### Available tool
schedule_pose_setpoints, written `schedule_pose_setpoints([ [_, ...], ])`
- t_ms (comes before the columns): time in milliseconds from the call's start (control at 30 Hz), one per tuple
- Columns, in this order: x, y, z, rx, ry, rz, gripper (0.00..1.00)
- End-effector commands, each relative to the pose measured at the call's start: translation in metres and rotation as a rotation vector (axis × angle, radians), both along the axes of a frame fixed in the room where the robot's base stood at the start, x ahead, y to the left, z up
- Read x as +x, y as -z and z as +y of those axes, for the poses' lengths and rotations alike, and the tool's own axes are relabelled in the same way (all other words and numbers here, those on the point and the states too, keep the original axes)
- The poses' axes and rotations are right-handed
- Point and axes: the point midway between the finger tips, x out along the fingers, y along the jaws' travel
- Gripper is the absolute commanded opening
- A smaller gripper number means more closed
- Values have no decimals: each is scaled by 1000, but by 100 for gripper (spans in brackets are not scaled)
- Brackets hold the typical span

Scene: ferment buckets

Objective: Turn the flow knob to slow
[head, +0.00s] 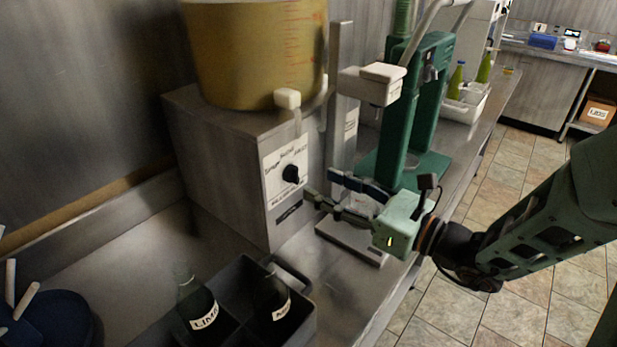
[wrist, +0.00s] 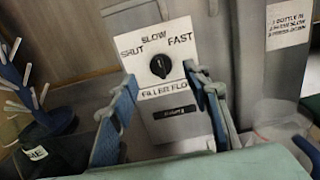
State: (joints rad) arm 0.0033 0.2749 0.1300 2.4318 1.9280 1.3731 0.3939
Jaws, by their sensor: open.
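The black round flow knob (head: 291,174) sits on a white dial plate on the front of a grey box. The wrist view shows the knob (wrist: 160,66) under the words SHUT, SLOW and FAST, from left to right. I cannot tell clearly which word its pointer faces. My gripper (head: 321,183) is open and empty, a little in front of the dial plate. In the wrist view the two blue-padded fingers of my gripper (wrist: 161,80) stand left and right of the knob, the right one closer to it. No contact with the knob shows.
A yellow bucket (head: 250,50) with a white tap (head: 288,98) stands on the box. A green bottling stand (head: 403,120) is behind my gripper. A dark crate (head: 295,325) with labelled bottles (head: 197,305) stands in front. A blue bottle tree (head: 50,320) is at lower left.

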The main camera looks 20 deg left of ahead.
Motion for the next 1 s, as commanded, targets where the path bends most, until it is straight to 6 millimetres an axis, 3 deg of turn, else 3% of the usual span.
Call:
schedule_pose_setpoints([
  [100,-6,0,-25,-1,5,0,44],
  [333,-14,0,-49,0,1,1,44],
  [833,-16,0,-52,-1,-1,0,44],
  [1000,-19,4,-44,-73,-66,-61,44],
])
